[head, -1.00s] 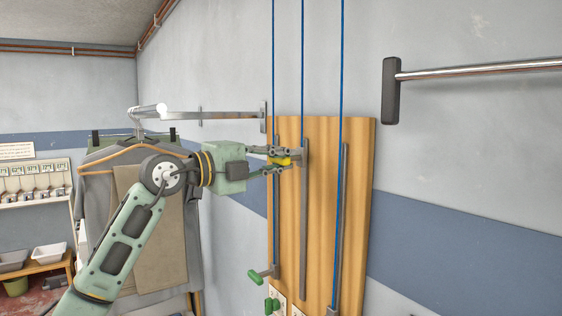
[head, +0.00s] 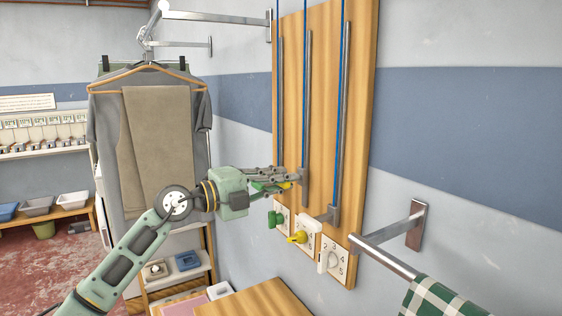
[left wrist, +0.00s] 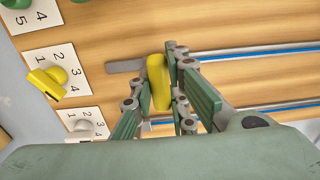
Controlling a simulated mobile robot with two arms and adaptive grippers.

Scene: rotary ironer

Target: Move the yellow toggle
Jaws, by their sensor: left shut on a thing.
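The yellow toggle (head: 287,185) is on the middle vertical rail of the wooden board, near the rail's lower end. My left gripper (head: 280,182) is shut on it, and its fingers partly hide it in the head view. In the left wrist view the yellow toggle (left wrist: 158,82) shows as a rounded yellow bar between the fingers of the left gripper (left wrist: 160,95). My right gripper is not in view.
Below are numbered dials with a green (head: 273,218), a yellow (head: 298,238) and a white knob (head: 331,260). A towel rail (head: 386,259) juts out right.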

